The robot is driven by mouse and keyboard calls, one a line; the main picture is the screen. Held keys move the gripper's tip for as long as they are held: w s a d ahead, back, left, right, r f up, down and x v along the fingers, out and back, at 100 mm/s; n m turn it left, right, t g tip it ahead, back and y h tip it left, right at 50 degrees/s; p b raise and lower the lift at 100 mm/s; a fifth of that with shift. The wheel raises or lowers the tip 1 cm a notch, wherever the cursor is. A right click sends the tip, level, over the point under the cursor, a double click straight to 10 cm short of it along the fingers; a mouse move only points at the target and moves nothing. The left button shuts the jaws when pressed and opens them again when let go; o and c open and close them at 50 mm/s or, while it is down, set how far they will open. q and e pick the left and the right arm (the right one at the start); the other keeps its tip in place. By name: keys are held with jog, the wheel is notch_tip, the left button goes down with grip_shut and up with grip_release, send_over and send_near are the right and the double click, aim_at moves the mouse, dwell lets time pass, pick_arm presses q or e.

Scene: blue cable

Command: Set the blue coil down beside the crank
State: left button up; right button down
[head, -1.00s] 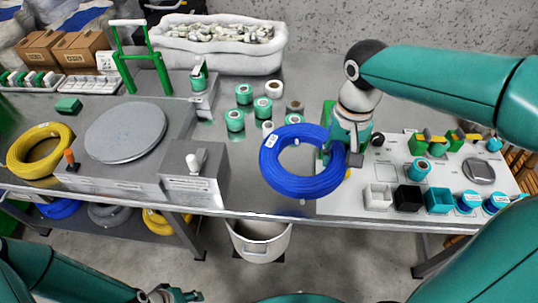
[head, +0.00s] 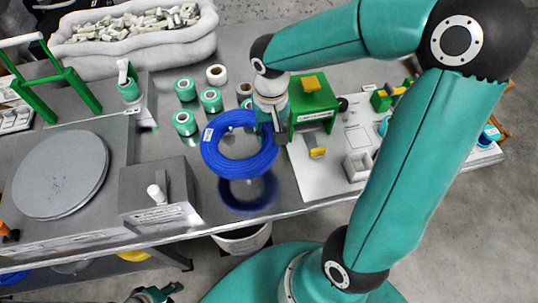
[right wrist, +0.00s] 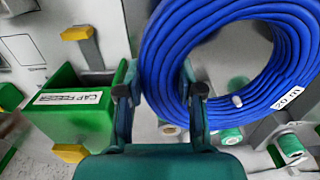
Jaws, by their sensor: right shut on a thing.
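The blue coil (head: 212,157) hangs over the middle of the bench, with a dark patch like its shadow or reflection on the metal below. My right gripper (head: 276,122) is shut on the coil's right side. In the right wrist view the fingers (right wrist: 162,92) stand on either side of the coil's ring (right wrist: 165,50). A white-knobbed handle (head: 156,194) stands on a grey box left of the coil; an orange knob (head: 8,236) shows at the left edge. I cannot tell which is the crank. My left gripper (head: 155,294) is at the bottom edge, partly cut off.
Several green and white spools (head: 184,122) stand just behind and left of the coil. A round turntable (head: 60,172) lies left of the grey box. A green feeder box (head: 312,103) stands right of the coil. Bare metal (head: 205,195) lies between grey box and coil.

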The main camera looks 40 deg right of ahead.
notch_tip(320, 180, down, 11)
jog(key=shift+r+b, duration=0.1)
jog(key=shift+b, duration=0.6)
jog(key=c, duration=0.7)
grip_release()
jog(key=shift+s, duration=0.15)
jog(key=shift+c, duration=0.2)
notch_tip(320, 180, up, 12)
jog(key=shift+r+p, duration=0.1)
jog(key=shift+p, duration=0.85)
